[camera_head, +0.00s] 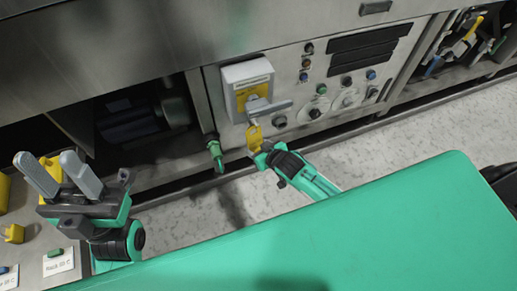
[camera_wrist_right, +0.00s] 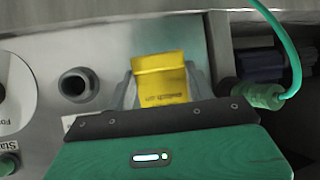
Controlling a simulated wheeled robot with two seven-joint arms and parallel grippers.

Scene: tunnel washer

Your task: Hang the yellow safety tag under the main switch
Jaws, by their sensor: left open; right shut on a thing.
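The main switch (camera_head: 249,86) is a pale grey box with a yellow label and a grey handle sticking out to the right, at the left of the control panel. The yellow safety tag (camera_head: 254,138) is just below this box in the head view. My right gripper (camera_head: 260,149) is shut on the tag. In the right wrist view the yellow tag (camera_wrist_right: 162,82) shows between the fingers, with small print on it. Whether the tag touches the switch, I cannot tell. My left gripper (camera_head: 60,172) is open and empty, fingers pointing up, at the far left.
A green connector (camera_head: 215,153) hangs left of the switch; it also shows in the right wrist view (camera_wrist_right: 264,95) with its green hose. Panel knobs (camera_head: 316,113) lie to the right. A grey ledge at lower left holds yellow pieces (camera_head: 13,233) and labels. Pale floor lies below.

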